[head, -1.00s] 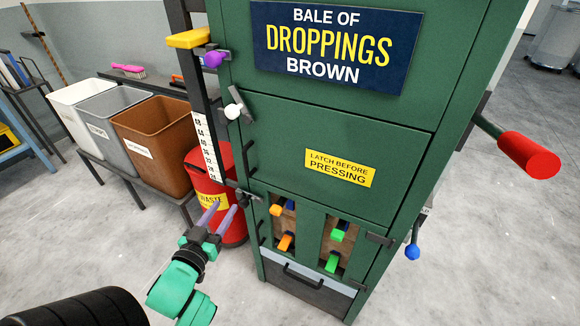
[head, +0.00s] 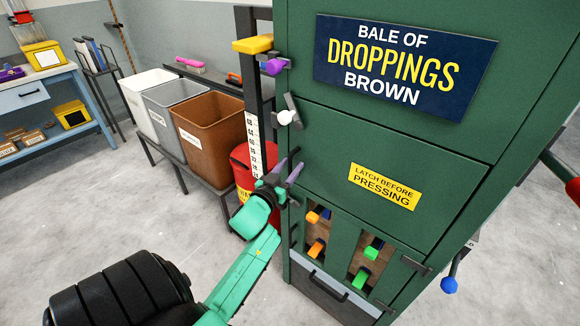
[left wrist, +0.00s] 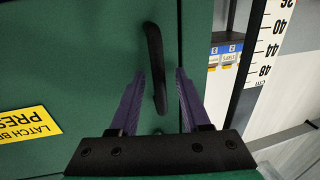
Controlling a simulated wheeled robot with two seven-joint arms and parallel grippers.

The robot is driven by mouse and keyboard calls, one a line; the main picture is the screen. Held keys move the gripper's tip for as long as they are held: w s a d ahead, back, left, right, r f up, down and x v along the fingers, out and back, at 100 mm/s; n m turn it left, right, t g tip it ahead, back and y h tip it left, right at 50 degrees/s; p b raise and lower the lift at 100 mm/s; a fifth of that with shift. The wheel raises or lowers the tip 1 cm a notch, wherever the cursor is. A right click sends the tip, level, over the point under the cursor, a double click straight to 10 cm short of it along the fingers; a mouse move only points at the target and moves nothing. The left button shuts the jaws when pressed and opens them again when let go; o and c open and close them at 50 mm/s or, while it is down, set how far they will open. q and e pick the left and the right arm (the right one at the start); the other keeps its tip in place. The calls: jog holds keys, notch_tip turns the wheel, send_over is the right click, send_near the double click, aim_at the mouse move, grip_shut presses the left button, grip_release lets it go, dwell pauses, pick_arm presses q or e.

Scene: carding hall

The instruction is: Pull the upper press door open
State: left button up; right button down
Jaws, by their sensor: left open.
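The upper press door (head: 385,180) is a green panel with a yellow "latch before pressing" label; it looks closed, flush with the press front. Its dark bar handle (left wrist: 154,60) shows in the left wrist view, its lower end lying between my fingers. My left gripper (head: 287,168), with purple fingers, is open at the door's left edge and largely hides the handle in the head view. In the left wrist view the gripper (left wrist: 160,76) has a gap either side of the handle. A grey latch lever with a white knob (head: 285,117) sits at the door's upper left corner.
The red waste bin (head: 243,180) stands close behind my left arm. White, grey and brown bins (head: 208,133) stand on a low rack further left. A scale strip (head: 254,145) runs beside the door. Coloured pegs (head: 362,278) stick out below the door. The left floor is open.

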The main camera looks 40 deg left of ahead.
pick_arm(q)
grip_shut()
dwell(1.4)
